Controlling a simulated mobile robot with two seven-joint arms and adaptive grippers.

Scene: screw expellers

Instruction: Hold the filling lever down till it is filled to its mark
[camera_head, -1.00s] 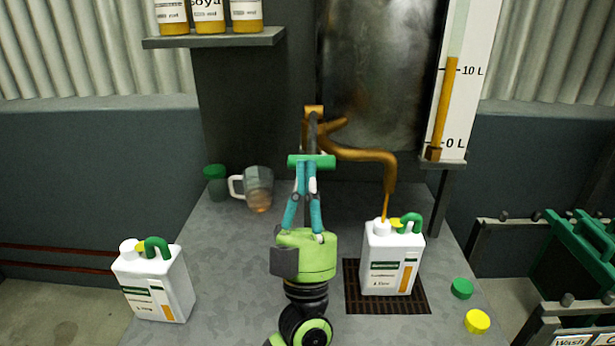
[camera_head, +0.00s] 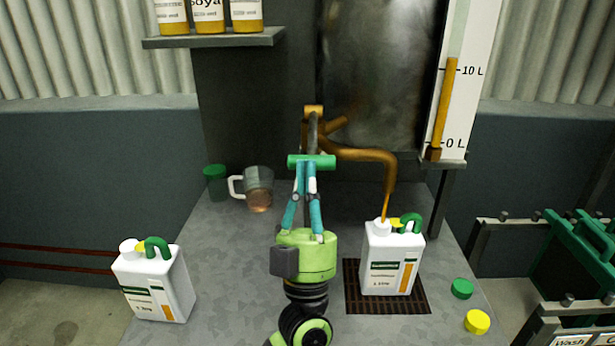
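The filling lever is a dark bar with a green crosspiece handle (camera_head: 326,161), at the middle of the head view. My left gripper (camera_head: 305,165) has its teal fingers drawn together, with the tips at the handle; I see no clear grip around it. A brown spout (camera_head: 375,155) curves right, and a thin amber stream runs from it into the open neck of a white canister (camera_head: 380,255) with a green handle. The canister stands upright on a dark grate (camera_head: 352,290). My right gripper is not in view.
A second white canister (camera_head: 150,285) stands at the left. A glass mug (camera_head: 258,190) and a green-capped jar (camera_head: 216,184) stand behind. Green (camera_head: 462,288) and yellow (camera_head: 477,321) caps lie right of the grate. A 0–10 L gauge (camera_head: 447,100) stands behind right.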

